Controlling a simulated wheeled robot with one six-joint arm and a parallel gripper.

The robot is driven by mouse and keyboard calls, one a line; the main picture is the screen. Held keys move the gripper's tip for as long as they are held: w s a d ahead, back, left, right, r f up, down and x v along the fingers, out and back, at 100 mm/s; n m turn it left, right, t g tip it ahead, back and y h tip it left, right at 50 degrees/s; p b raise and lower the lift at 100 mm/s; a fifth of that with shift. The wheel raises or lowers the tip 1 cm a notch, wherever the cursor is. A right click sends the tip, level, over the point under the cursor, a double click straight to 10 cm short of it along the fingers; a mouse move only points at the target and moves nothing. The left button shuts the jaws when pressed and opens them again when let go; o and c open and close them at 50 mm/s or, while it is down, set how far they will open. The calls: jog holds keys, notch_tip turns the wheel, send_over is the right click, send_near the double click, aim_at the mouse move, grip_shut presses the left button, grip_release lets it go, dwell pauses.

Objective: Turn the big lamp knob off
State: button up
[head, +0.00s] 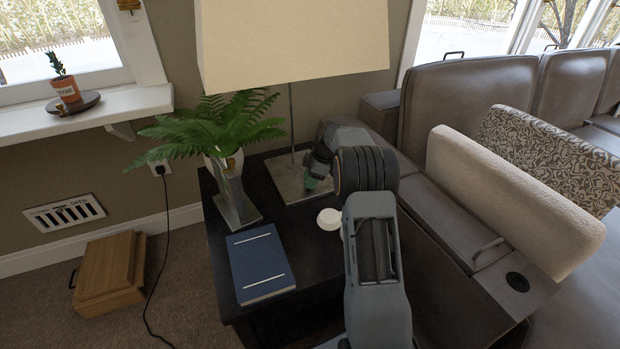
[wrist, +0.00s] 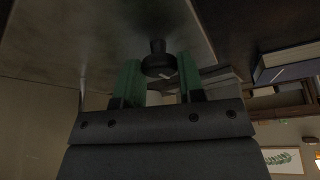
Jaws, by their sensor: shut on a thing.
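The big lamp has a cream shade (head: 290,40), a thin metal pole and a square metal base plate (head: 284,187) on a dark side table. The base plate also fills the top of the wrist view (wrist: 100,35). The dark round lamp knob (wrist: 158,62) stands on the plate. My gripper (wrist: 158,72) has its green fingers on either side of the knob, shut on it. In the head view my gripper (head: 312,181) is low over the right part of the base plate, and my arm hides the knob there.
A fern in a metallic vase (head: 236,195) stands left of the lamp. A blue book (head: 260,262) and a small white round object (head: 329,219) lie on the side table (head: 300,245). A brown sofa (head: 450,215) is close on the right.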

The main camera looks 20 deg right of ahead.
dwell(0.5)
jog(key=o, duration=0.9)
jog(key=p+v, duration=0.4)
jog(key=v, duration=0.9)
jog(key=shift+d+r, duration=0.2)
jog(key=shift+r, duration=0.15)
